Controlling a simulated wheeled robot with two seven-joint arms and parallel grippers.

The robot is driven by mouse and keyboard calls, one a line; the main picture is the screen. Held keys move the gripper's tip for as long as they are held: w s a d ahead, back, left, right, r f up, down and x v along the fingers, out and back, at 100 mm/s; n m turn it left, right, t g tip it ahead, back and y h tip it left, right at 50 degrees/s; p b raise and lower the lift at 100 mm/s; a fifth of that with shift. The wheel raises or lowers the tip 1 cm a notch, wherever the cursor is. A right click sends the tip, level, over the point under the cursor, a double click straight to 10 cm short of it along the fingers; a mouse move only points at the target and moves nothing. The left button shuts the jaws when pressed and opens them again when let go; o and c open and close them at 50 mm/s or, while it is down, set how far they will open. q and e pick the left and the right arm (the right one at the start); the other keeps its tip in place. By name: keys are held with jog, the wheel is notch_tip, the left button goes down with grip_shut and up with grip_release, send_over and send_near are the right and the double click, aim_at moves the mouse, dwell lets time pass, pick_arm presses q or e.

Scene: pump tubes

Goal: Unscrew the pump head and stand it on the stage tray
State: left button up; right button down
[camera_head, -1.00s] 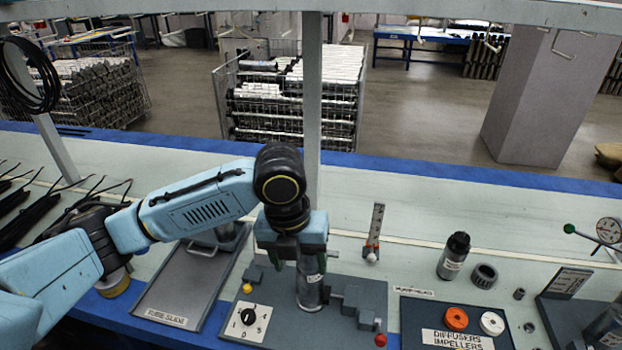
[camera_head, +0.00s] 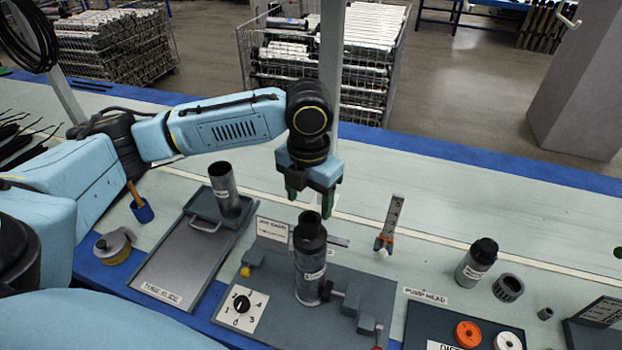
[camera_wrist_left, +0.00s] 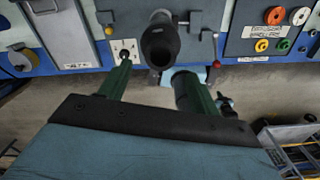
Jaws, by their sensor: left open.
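The pump tube (camera_head: 309,275) stands upright in a grey fixture, with the black pump head (camera_head: 310,232) on its top. In the left wrist view the pump head (camera_wrist_left: 160,43) shows from above, with a dark round opening. My left gripper (camera_head: 309,200) is open and empty, with its green fingers just above the pump head, apart from it. Its fingers also show in the left wrist view (camera_wrist_left: 158,70). My right gripper is not in view.
A grey slide tray (camera_head: 180,275) with a steel cup (camera_head: 224,188) stands left of the fixture. A numbered dial (camera_head: 241,305) is on the fixture. A capped bottle (camera_head: 476,262) and a dark ring (camera_head: 508,287) stand at right. A marked gauge (camera_head: 390,222) stands behind the fixture.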

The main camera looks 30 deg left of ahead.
aim_at(309, 219)
pick_arm(q)
notch_tip(309, 219, down, 6)
jog(key=shift+w+f+b, duration=0.1)
jog(key=shift+b, duration=0.2)
jog(key=shift+f, duration=0.7)
jog(key=c, duration=1.2)
jog(key=o, duration=0.6)
jog(key=c, duration=0.6)
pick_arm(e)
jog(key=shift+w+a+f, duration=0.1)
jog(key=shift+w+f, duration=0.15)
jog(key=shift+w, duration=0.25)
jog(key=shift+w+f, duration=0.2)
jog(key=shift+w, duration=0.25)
pick_arm(q)
jog(key=shift+o, duration=0.2)
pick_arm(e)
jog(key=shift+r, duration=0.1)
